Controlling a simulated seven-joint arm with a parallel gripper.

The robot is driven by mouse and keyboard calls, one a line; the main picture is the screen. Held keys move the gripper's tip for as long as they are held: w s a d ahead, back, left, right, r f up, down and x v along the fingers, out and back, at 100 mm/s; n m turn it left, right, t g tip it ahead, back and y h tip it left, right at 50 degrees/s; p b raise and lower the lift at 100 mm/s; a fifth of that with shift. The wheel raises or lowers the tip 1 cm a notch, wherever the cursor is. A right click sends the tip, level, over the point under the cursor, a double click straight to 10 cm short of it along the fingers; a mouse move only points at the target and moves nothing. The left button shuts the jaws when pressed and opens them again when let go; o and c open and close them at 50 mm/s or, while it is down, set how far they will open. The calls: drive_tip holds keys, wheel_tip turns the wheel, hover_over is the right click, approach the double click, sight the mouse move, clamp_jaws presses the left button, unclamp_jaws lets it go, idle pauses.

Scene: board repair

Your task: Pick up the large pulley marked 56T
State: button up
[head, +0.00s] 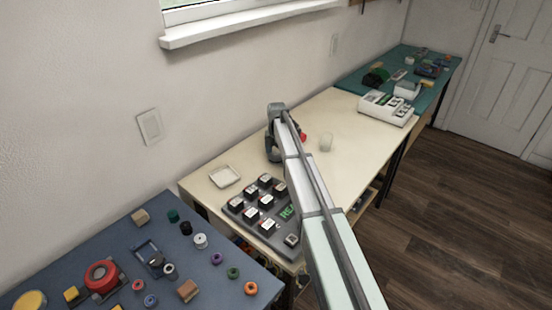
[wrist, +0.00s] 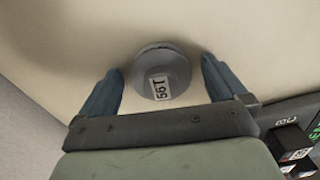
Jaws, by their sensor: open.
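The large pulley (wrist: 163,70) is a grey disc with a white label reading 56T, lying on the cream table top (wrist: 60,40). It shows whole in the wrist view, between and a little beyond the fingertips. My gripper (wrist: 162,75) is open, with one blue finger on each side of the pulley and a gap on both sides. I cannot tell how far the fingertips are above the table. In the head view my gripper (head: 274,150) is over the cream table near the wall, and my arm hides the pulley there.
A dark board with labelled black blocks (head: 262,228) is nearby, with its edge in the wrist view (wrist: 292,140). A white tray (head: 224,177) lies left of it. A red item (head: 302,136) and a whitish cup (head: 326,142) are right of my gripper. The table beyond is mostly clear.

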drive_tip(key=c, duration=1.2)
drive_tip(key=shift+o, duration=0.2)
drive_tip(key=shift+r, duration=0.1)
